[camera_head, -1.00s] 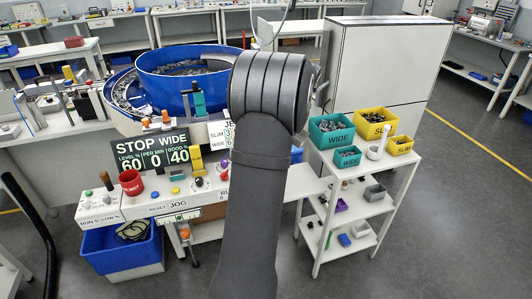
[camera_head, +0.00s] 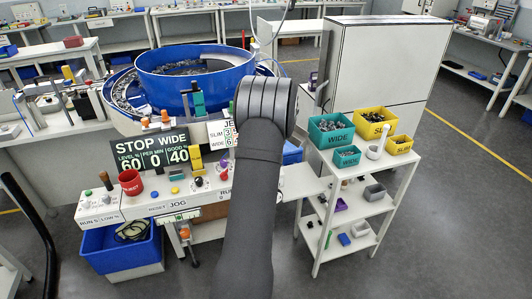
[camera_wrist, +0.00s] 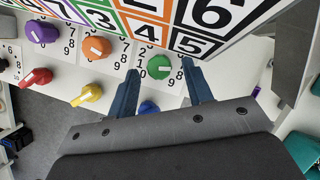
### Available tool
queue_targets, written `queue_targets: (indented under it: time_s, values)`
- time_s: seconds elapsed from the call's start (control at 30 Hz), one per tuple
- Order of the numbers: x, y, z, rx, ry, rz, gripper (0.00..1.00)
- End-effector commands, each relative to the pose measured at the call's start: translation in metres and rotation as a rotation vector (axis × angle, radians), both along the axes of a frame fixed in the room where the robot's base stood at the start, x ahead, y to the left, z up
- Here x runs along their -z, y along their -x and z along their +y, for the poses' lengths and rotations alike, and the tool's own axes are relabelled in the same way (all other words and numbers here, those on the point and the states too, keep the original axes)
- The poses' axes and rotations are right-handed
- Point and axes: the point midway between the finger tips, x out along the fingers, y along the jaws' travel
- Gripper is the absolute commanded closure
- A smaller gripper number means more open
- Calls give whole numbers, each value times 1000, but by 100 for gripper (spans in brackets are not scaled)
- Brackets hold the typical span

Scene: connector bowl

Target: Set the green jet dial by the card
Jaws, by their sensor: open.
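The green jet dial (camera_wrist: 158,67) shows in the wrist view on the white panel, with a white pointer mark on its face and numbers around it. My gripper (camera_wrist: 160,65) is open, with one blue finger on each side of the green dial. Whether the fingers touch it I cannot tell. The card (camera_wrist: 150,12), with numbers in coloured squares, stands just above the dial in that view. In the head view the card (camera_head: 220,133) is partly covered by my arm, and my gripper and the green dial are hidden.
Orange (camera_wrist: 97,48), purple (camera_wrist: 41,31), red (camera_wrist: 36,78), yellow (camera_wrist: 87,94) and blue (camera_wrist: 148,108) knobs sit around the green dial. In the head view a blue bowl (camera_head: 160,82) stands behind the panel. A shelf with teal (camera_head: 330,138) and yellow bins stands to the right.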

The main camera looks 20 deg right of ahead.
Motion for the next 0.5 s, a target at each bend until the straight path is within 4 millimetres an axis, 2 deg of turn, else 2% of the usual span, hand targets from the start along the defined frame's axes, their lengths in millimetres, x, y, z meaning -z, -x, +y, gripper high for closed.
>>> queue_targets:
  time_s: [0.13,0.43,0.5]
  values:
    - [10,-4,2,0,0,0,54]
    - [12,-4,3,0,0,-1,54]
    - [12,-4,3,0,0,-1,65]
